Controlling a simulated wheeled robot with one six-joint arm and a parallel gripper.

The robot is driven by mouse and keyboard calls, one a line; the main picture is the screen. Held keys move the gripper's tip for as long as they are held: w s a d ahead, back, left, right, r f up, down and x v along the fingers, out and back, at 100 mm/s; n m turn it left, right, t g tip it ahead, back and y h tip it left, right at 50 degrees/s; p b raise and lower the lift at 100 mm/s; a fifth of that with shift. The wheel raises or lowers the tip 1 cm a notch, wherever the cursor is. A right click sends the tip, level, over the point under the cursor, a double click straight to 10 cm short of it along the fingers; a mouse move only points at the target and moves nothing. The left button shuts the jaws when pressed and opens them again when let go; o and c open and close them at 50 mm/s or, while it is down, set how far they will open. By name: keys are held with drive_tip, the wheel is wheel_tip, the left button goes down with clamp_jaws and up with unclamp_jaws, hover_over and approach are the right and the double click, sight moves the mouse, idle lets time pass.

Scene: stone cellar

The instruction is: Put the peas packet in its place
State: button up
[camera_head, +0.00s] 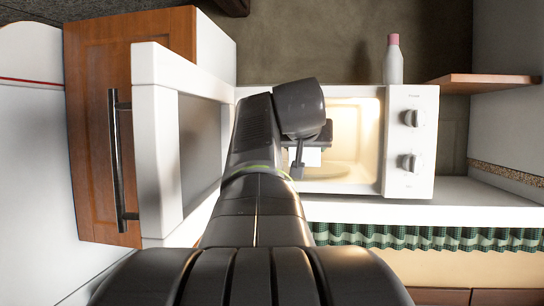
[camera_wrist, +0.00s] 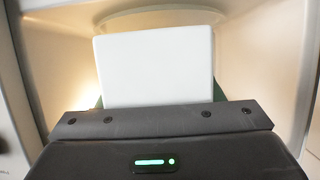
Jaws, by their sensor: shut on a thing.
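My gripper (camera_wrist: 158,105) is shut on a plain white block-shaped packet (camera_wrist: 155,68), which I take to be the peas packet; no label shows on this face. In the head view the packet (camera_head: 312,157) is a small white patch below the dark gripper (camera_head: 308,143), inside the lit opening of the white microwave (camera_head: 409,172). The arm hides part of the opening. The wrist view shows the pale round turntable (camera_wrist: 160,18) beyond the packet. Whether the packet touches the turntable I cannot tell.
A white bottle with a pink cap (camera_head: 393,62) and a wooden shelf (camera_head: 485,82) are at the right. The counter (camera_head: 480,210) right of the microwave is clear.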

drive_tip(key=w+d+p, duration=0.1)
drive_tip(key=w, duration=0.4)
drive_tip(key=w+d+p, duration=0.1)
drive_tip(key=w+p, duration=0.1)
drive_tip(key=w, duration=0.3)
drive_tip(key=w+d+p, duration=0.1)
drive_tip(key=w+p, duration=0.1)
drive_tip(key=w, duration=0.3)
drive_tip(key=shift+r, duration=0.1)
wheel_tip(320, 180, down, 2)
drive_tip(key=shift+w+f, duration=0.15)
drive_tip(key=shift+f, duration=0.75)
drive_tip(key=shift+f, duration=0.1)
drive_tip(key=o, duration=1.2)
drive_tip(key=shift+f, duration=0.1)
drive_tip(key=shift+r, duration=0.3)
drive_tip(key=b+v, duration=0.2)
drive_tip(key=v, duration=1)
drive_tip(key=shift+b, duration=0.4)
